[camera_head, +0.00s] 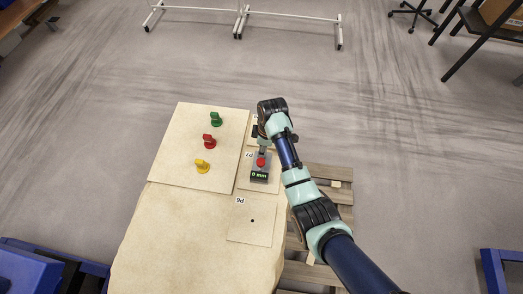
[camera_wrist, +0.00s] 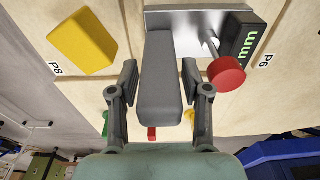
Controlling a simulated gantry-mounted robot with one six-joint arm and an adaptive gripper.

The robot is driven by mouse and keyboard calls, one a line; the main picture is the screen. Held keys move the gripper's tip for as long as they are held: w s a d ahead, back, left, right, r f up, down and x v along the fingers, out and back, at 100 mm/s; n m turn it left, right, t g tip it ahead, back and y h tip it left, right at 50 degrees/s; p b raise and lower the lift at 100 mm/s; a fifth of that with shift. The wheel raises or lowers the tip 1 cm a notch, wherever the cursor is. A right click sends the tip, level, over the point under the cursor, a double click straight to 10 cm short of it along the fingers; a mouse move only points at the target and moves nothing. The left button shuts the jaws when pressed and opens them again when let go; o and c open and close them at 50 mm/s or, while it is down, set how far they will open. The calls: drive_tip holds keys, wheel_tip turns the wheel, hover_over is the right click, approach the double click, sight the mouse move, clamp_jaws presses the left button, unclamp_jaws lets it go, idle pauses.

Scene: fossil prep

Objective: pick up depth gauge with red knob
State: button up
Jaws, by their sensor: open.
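The depth gauge (camera_head: 260,168) lies on the board spot marked P7, with a red knob and a dark display reading 0 mm. In the wrist view it shows its grey block-like handle (camera_wrist: 160,85), metal plate (camera_wrist: 175,18), red knob (camera_wrist: 227,74) and dark display (camera_wrist: 242,36). My gripper (camera_wrist: 160,84) is open, with one finger on each side of the grey handle. A narrow gap shows at each side, and I cannot tell if either finger touches. In the head view my gripper (camera_head: 264,146) is just above the gauge's far end and partly hides it.
Green (camera_head: 216,119), red (camera_head: 210,141) and yellow (camera_head: 202,167) knobs stand on the wooden board to the left. A yellow block (camera_wrist: 82,42) sits near the P8 label in the wrist view. The P6 panel (camera_head: 251,228) is bare except for a small dark dot.

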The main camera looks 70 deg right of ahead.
clamp_jaws()
drive_tip(key=shift+r, duration=0.15)
wheel_tip(320, 180, up, 20)
drive_tip(key=p, duration=0.9)
drive_tip(key=shift+p, duration=0.35)
